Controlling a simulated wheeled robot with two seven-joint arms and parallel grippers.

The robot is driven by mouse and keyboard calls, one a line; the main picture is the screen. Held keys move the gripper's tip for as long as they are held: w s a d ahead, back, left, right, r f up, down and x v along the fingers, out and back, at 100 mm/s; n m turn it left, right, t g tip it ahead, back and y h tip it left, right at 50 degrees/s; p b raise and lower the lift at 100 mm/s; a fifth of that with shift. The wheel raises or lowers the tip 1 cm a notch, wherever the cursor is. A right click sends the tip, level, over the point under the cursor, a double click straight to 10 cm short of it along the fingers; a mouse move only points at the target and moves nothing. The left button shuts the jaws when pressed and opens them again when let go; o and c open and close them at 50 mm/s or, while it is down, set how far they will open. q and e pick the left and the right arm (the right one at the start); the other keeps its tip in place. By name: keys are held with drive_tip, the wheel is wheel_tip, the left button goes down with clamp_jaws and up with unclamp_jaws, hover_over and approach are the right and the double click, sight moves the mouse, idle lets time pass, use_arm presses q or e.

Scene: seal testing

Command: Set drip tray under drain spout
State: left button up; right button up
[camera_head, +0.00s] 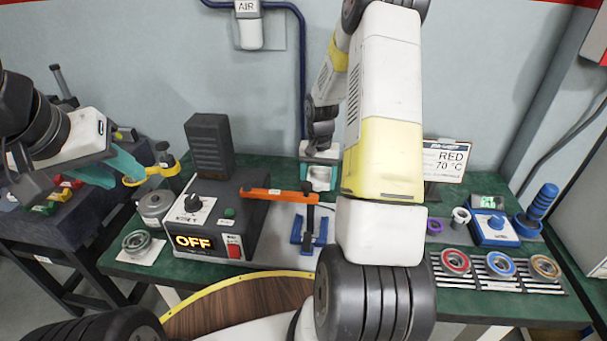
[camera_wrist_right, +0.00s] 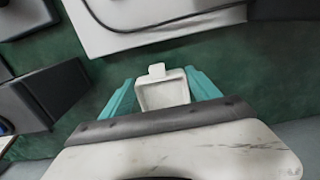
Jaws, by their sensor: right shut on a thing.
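The drip tray (camera_wrist_right: 164,92) is a small white open tray with a tab on its far side. My right gripper (camera_wrist_right: 165,98) has its teal fingers on either side of the tray and is shut on it. In the head view the tray (camera_head: 320,177) is at the back of the green bench, with my right gripper (camera_head: 320,160) at it. I cannot make out the drain spout in either view; my right arm covers part of the bench. My left gripper (camera_head: 112,172) is at the left, its teal fingers apart, near a yellow ring-shaped holder.
A dark heater unit (camera_head: 215,215) reading OFF stands left of centre, beside an orange bar (camera_head: 278,194) on a stand. Ring seals (camera_head: 500,264) lie on a striped rack at right. A RED 70 °C sign (camera_head: 447,160) stands behind.

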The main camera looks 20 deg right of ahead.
drive_tip(key=shift+f, duration=1.6)
drive_tip(key=shift+f, duration=0.2)
drive_tip(key=o, duration=1.4)
drive_tip(key=shift+r, duration=0.1)
